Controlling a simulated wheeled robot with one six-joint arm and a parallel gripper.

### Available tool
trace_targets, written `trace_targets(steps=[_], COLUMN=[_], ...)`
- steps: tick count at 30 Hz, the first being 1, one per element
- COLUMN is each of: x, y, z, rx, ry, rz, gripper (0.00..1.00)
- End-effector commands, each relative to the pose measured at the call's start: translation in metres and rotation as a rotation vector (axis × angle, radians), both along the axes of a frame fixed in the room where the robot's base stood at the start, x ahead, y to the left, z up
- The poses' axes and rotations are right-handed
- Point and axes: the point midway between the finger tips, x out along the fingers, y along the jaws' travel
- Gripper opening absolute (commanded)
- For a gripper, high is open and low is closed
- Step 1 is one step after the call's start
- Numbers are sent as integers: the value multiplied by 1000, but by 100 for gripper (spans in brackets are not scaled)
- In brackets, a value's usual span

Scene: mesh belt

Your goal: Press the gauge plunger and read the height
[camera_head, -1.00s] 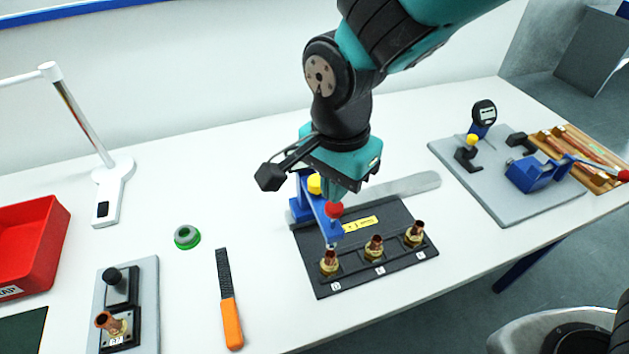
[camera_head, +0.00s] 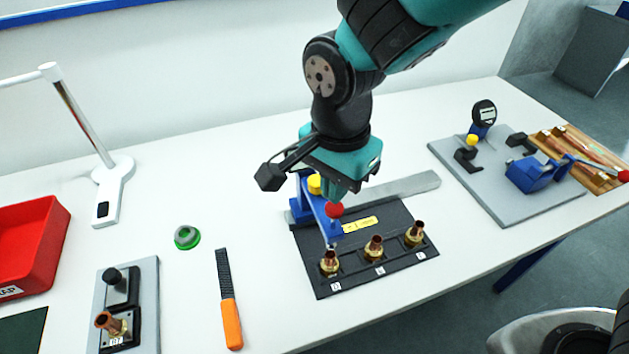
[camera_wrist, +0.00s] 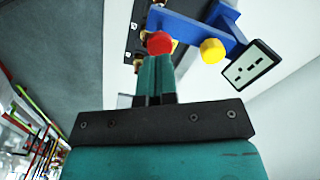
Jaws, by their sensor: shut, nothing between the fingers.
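The blue gauge (camera_head: 304,207) stands at the back left of a dark fixture plate (camera_head: 322,284), its arm reaching over the left of three copper-and-brass fittings (camera_head: 330,263). A red plunger knob (camera_head: 334,210) tops that arm, with a yellow button (camera_head: 314,184) behind it. My gripper (camera_head: 338,196) is shut and empty, its fingertips right at the red knob. In the wrist view the fingertips (camera_wrist: 158,57) meet or nearly meet the knob (camera_wrist: 160,43); contact is unclear. The gauge display (camera_wrist: 253,65) shows dark marks too small to read.
A file with an orange handle (camera_head: 231,325), a green-and-grey ring (camera_head: 187,237) and a small fixture with a fitting (camera_head: 150,303) lie to the left. A red bin (camera_head: 45,255) is at far left. A dial-gauge station (camera_head: 510,207) stands at right. The table between is clear.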

Motion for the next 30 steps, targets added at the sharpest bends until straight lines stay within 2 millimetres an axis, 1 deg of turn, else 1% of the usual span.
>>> trace_targets(steps=[14, 30], x=[0, 0], y=[0, 0], z=[-1, -17], rx=[0, 0], ry=[0, 0], rz=[0, 0], gripper=[0, 0])
